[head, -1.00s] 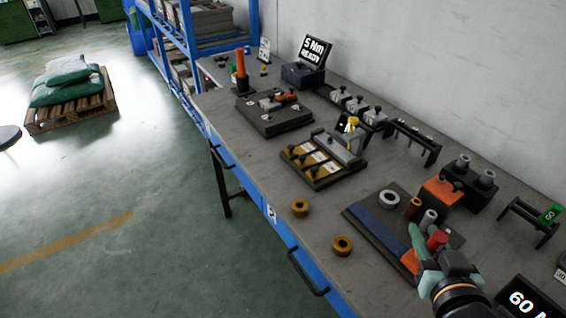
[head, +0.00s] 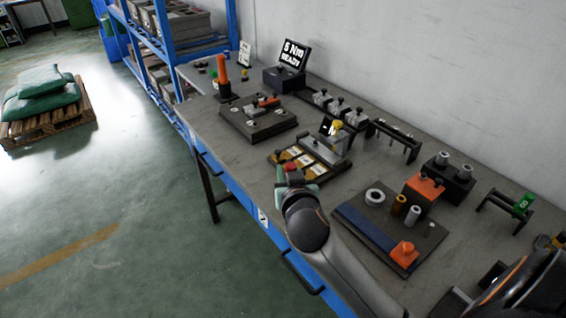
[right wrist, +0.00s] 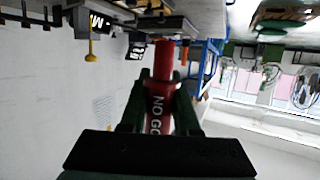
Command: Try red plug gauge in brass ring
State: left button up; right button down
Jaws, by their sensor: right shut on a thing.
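My right gripper (head: 293,182) is shut on the red plug gauge (head: 291,168), in front of the black fixture with yellow strips. In the right wrist view the red plug gauge (right wrist: 160,95) sits between the two dark green fingers (right wrist: 160,108), its "NO GO" lettering showing and its far end free. No brass ring shows now; the bench front where two lay earlier is covered by my right gripper and arm.
The black fixture (head: 279,160) stands just behind the gripper. The blue-edged board (head: 365,228) to the right carries a silver ring (head: 374,196), a brass cylinder (head: 398,205), a grey cylinder (head: 413,214) and an orange block (head: 404,252). A "5 Nm" display (head: 293,54) stands farther back.

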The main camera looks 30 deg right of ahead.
jog(key=w+d+f+m+g+h+p, duration=0.1)
jog(key=w+d+f+m+h, duration=0.1)
jog(key=w+d+f, duration=0.1)
jog(key=shift+w+d+f+h, duration=0.1)
jog(key=shift+f+h, duration=0.05)
jog(key=shift+h, duration=0.15)
jog(key=shift+f, duration=0.15)
